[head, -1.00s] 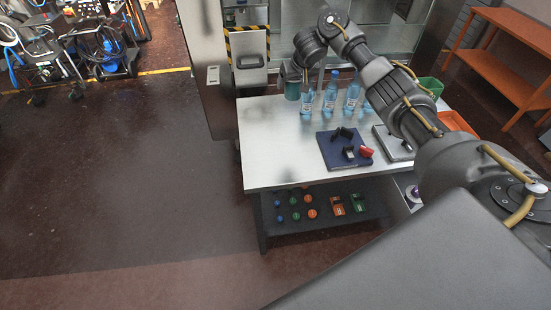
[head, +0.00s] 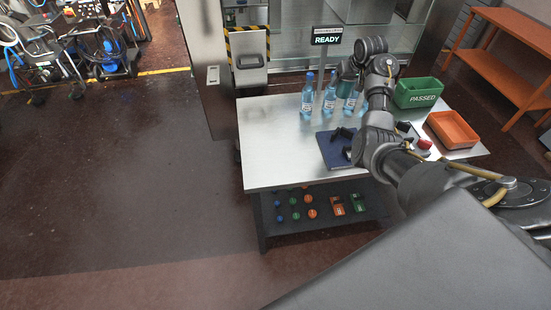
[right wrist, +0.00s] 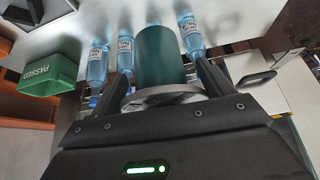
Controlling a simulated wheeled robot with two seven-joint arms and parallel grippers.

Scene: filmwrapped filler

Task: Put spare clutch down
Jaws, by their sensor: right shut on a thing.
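A dark teal cylinder (right wrist: 160,55) with a grey metal disc at its near end is between the fingers of my right gripper (right wrist: 162,82) in the right wrist view; I take it to be the spare clutch. The fingers are shut on it. My left gripper is not in view.
Several blue bottles (head: 307,95) stand along the back, near a READY sign (head: 327,37). A blue mat (head: 333,150), a red part (head: 424,144), a green PASSED bin (head: 418,93) and an orange tray (head: 453,129) are on the table. Its left front is clear.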

